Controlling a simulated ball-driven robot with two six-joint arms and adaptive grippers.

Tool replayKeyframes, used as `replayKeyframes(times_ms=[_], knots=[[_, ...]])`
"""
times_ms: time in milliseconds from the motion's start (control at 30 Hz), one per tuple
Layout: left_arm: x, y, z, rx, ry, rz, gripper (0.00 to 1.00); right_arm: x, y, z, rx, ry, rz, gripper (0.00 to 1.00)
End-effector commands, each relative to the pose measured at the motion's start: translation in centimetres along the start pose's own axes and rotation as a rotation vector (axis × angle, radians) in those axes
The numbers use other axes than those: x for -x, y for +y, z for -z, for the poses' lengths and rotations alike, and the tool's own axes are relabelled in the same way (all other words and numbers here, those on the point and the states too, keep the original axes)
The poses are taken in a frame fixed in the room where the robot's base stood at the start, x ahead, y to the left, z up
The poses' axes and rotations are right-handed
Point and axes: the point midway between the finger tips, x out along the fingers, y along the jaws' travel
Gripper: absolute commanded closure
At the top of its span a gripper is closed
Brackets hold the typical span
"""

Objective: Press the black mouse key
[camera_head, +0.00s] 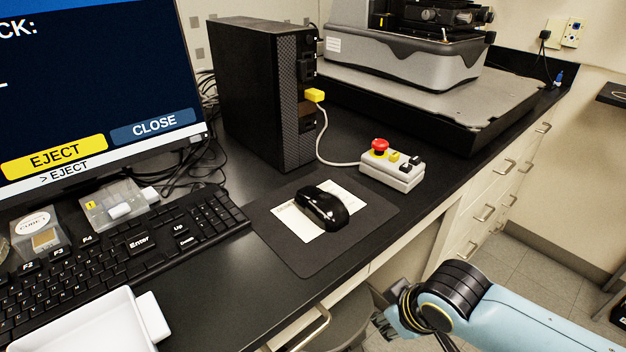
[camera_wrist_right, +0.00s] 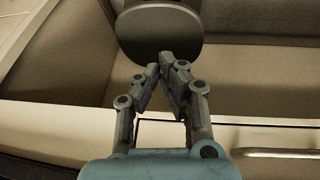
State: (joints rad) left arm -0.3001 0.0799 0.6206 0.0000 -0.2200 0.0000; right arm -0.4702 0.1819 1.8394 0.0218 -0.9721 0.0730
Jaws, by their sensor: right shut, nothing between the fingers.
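The black mouse (camera_head: 323,208) lies on a white sheet (camera_head: 289,216) on the dark mouse pad (camera_head: 375,214), near the bench's front edge. Its key cannot be made out separately. My right gripper (camera_head: 386,322) is low in front of the bench, below and to the right of the mouse and apart from it. In the right wrist view my right gripper (camera_wrist_right: 164,68) is shut with nothing in it, and the mouse is not in that view. My left gripper is not in view.
A keyboard (camera_head: 118,255), a white tray (camera_head: 90,328) and a monitor (camera_head: 95,85) stand at the left. A black computer tower (camera_head: 262,95) is behind the mouse. A control box (camera_head: 392,172) with a red button (camera_head: 380,145) stands right of it. Drawer handles (camera_head: 484,213) line the bench front.

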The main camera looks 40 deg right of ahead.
Motion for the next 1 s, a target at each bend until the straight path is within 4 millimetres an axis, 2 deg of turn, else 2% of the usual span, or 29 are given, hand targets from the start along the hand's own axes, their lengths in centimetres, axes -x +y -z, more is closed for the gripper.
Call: replayKeyframes(times_ms=[33,100,267,367,500,633,700,800,1000], knots=[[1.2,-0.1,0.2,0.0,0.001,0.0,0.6,3.2,0.1,2.0,0.004,0.025,0.001,1.0],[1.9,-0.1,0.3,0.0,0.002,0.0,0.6,6.4,0.1,4.0,0.007,0.049,0.002,1.0],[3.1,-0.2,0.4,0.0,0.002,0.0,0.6,12.7,0.0,7.0,0.013,0.093,0.007,1.0],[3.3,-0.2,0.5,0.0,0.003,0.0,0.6,13.6,1.6,11.1,0.004,0.244,0.005,1.0],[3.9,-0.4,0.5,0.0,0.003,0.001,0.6,16.2,2.8,16.6,-0.012,0.454,0.04,1.0],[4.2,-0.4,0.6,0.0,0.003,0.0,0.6,18.9,3.2,20.4,-0.019,0.606,0.089,1.0],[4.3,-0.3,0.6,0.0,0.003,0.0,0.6,19.8,3.2,21.6,-0.022,0.656,0.112,1.0],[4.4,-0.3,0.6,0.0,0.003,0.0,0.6,20.5,3.2,22.4,-0.026,0.69,0.129,1.0],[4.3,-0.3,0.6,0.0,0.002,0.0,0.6,20.5,3.1,22.4,-0.027,0.695,0.132,1.0]])
